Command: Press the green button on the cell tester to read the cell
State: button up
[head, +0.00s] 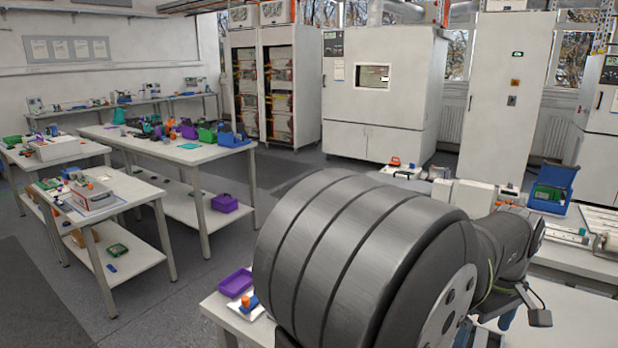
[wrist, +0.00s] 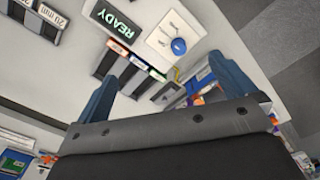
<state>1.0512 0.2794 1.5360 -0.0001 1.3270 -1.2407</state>
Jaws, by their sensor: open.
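In the wrist view, a dark display (wrist: 115,18) shows READY in pale green letters, seen tilted. Beside it is a white plate (wrist: 168,34) with a round blue part (wrist: 178,46) on it. I cannot tell whether these belong to the cell tester, and I cannot make out a green button. My gripper (wrist: 160,68) is open, its two blue fingers spread wide at the left and right, with nothing visibly held between them. In the head view, my arm hides much of the bench, and only a bit of my gripper's blue finger (head: 507,318) shows.
Dark slots (wrist: 112,58) with coloured edges lie between the fingers in the wrist view. A "20 mm" labelled holder (wrist: 40,22) is at upper left. In the head view, a purple tray (head: 235,283) sits left of my arm and a blue bin (head: 551,190) at right.

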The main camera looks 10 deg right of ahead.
jog(key=shift+w+a+f, duration=0.1)
jog(key=shift+w+f, duration=0.05)
jog(key=shift+f, duration=0.05)
jog(key=shift+c, duration=0.4)
grip_shut()
dwell(1.3)
